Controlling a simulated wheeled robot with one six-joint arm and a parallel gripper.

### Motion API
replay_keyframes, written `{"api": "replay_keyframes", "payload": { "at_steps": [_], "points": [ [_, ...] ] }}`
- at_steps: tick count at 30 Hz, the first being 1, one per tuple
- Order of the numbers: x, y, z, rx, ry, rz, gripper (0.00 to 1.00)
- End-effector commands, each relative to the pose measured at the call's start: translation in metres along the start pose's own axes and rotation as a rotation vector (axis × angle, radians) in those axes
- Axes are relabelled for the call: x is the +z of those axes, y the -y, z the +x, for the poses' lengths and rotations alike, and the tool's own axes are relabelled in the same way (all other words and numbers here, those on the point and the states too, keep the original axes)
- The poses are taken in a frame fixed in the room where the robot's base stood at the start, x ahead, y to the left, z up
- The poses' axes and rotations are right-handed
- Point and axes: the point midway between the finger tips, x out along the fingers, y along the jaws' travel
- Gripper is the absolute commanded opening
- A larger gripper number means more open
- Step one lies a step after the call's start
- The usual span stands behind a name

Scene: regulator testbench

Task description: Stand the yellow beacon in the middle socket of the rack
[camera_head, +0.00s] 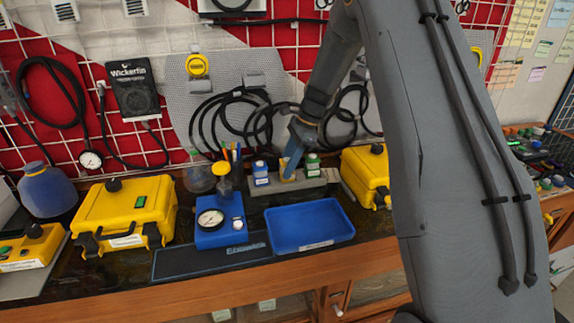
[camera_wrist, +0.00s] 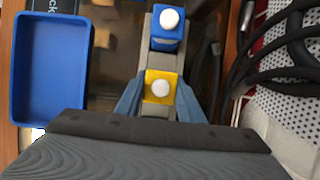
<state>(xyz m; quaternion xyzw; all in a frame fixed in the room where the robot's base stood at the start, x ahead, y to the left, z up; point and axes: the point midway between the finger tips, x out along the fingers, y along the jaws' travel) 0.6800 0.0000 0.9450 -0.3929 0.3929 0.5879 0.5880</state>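The yellow beacon (camera_head: 287,174) stands upright in the middle place of the grey rack (camera_head: 299,187), between the blue beacon (camera_head: 261,173) and the green beacon (camera_head: 313,165). In the wrist view the yellow beacon (camera_wrist: 160,88) shows its white round top. My gripper (camera_head: 291,158) comes down from above over it. In the wrist view the fingers of my gripper (camera_wrist: 160,92) lie close against both sides of the yellow beacon and look shut on it. The beacon's foot is hidden, so I cannot tell how deep it sits. The green beacon is hidden in the wrist view.
An empty blue tray (camera_head: 311,227) lies in front of the rack. A blue gauge unit (camera_head: 218,222) stands left of it, and yellow cases (camera_head: 127,213) stand on both sides. Black cables (camera_head: 236,118) hang on the wall behind, close to my gripper.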

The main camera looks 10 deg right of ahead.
Motion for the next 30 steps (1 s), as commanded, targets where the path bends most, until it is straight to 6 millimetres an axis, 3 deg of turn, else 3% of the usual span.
{"api": "replay_keyframes", "payload": {
  "at_steps": [1, 3, 16, 30],
  "points": [
    [0.000, 0.000, 0.000, 0.000, 0.000, 0.000, 0.43],
    [0.000, 0.000, 0.000, 0.000, 0.000, 0.000, 0.53],
    [0.001, 0.001, -0.010, -0.003, -0.001, -0.001, 0.53],
    [0.000, 0.001, -0.098, -0.004, -0.001, 0.000, 0.53]
  ]
}}
